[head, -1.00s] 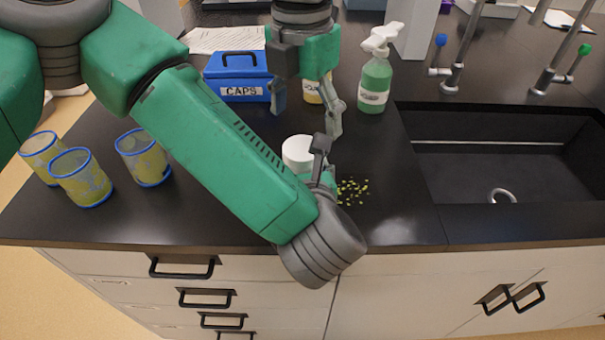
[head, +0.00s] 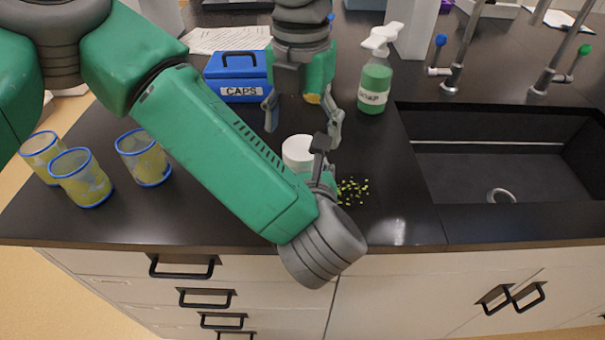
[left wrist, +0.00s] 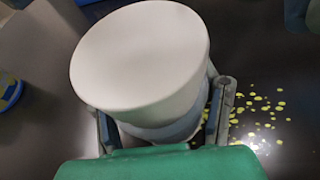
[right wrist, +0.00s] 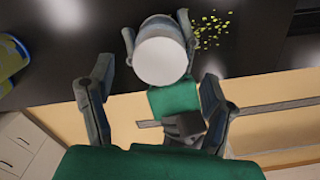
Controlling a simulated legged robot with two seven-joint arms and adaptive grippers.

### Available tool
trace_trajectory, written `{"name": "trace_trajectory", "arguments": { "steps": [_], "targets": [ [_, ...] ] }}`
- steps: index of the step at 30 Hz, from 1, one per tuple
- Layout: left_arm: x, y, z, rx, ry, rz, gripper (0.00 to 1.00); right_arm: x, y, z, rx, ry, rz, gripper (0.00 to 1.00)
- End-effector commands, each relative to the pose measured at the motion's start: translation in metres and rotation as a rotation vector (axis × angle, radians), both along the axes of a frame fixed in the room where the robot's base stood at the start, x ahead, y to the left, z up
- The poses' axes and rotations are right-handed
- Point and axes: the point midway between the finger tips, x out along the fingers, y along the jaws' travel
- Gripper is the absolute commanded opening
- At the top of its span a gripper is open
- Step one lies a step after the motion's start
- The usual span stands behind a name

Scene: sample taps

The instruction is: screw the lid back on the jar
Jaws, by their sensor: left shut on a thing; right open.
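The jar (left wrist: 170,132) stands upright near the counter's front edge, its body mostly hidden. The white lid (head: 298,151) sits on top of it; I cannot tell how tightly. The lid also shows from above in the right wrist view (right wrist: 161,62) and large in the left wrist view (left wrist: 140,55). My left gripper (head: 318,168) is shut on the jar, with a finger on either side below the lid. My right gripper (head: 303,125) is open and empty, pointing down above and behind the lid; its fingers (right wrist: 157,75) are spread wider than the lid.
Yellow-green bits (head: 352,190) lie scattered right of the jar. A blue CAPS box (head: 238,75) and a soap bottle (head: 374,85) stand behind. Several blue-rimmed cups (head: 145,158) stand at left. The sink (head: 500,160) is at right.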

Motion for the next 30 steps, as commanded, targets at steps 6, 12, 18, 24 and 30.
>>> {"name": "trace_trajectory", "arguments": {
  "steps": [6, 12, 18, 24, 30],
  "targets": [
    [0.000, 0.000, 0.001, -0.001, -0.001, 0.000, 0.00, 0.000, 0.000, -0.028, 0.000, 0.001, 0.000, 0.73],
    [0.000, 0.000, 0.001, -0.001, -0.001, 0.000, 0.00, 0.000, 0.000, -0.037, 0.001, 0.000, -0.001, 0.73],
    [0.000, 0.000, 0.001, 0.000, -0.001, 0.000, 0.00, 0.000, 0.000, -0.037, 0.001, -0.001, -0.001, 0.73],
    [0.000, 0.000, 0.000, 0.000, -0.001, 0.000, 0.00, 0.000, 0.000, -0.037, 0.001, -0.001, -0.001, 0.19],
    [0.000, 0.000, 0.001, -0.001, -0.001, 0.000, 0.00, 0.000, 0.000, -0.036, -0.002, -0.003, -0.054, 0.19]
  ]
}}
